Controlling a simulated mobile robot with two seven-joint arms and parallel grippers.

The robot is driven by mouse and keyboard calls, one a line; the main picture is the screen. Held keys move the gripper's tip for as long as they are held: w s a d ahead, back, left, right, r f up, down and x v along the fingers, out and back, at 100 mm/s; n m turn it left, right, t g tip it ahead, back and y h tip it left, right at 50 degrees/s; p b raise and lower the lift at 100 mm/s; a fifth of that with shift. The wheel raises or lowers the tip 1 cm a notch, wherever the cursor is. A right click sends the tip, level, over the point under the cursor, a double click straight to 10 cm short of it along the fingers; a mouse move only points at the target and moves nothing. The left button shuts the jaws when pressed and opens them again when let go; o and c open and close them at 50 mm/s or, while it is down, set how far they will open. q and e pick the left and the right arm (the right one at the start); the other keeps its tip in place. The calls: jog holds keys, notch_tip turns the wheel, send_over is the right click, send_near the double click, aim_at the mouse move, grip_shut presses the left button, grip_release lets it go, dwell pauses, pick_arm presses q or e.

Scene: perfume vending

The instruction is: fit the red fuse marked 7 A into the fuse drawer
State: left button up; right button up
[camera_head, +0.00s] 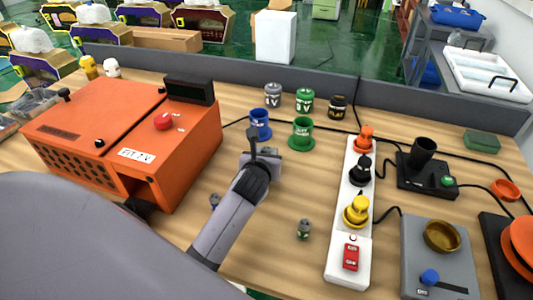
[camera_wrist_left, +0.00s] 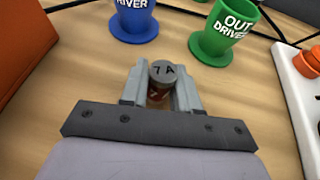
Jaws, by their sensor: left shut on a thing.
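My left gripper (camera_head: 262,150) is over the middle of the table, right of the orange machine. In the left wrist view its jaws (camera_wrist_left: 160,92) are shut on a small upright cylinder, the fuse (camera_wrist_left: 161,75). The fuse has a grey cap marked "7 A" and a red body, partly hidden between the fingers. In the head view the fuse is hard to make out. The orange machine (camera_head: 85,125) carries a white label that seems to read "FIT 7 A" (camera_head: 136,155). A dark part, possibly the fuse drawer (camera_head: 140,206), shows at its low front opening. My right gripper is not in view.
A blue cup (camera_head: 260,122) and a green cup (camera_head: 301,132) stand just behind the gripper. Small cylinders (camera_head: 304,229) (camera_head: 214,201) stand nearer the front. A white strip (camera_head: 344,220) with coloured knobs lies to the right.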

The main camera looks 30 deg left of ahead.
pick_arm(q)
jog(key=o, duration=1)
jog(key=shift+f, duration=0.1)
jog(key=shift+o, duration=0.2)
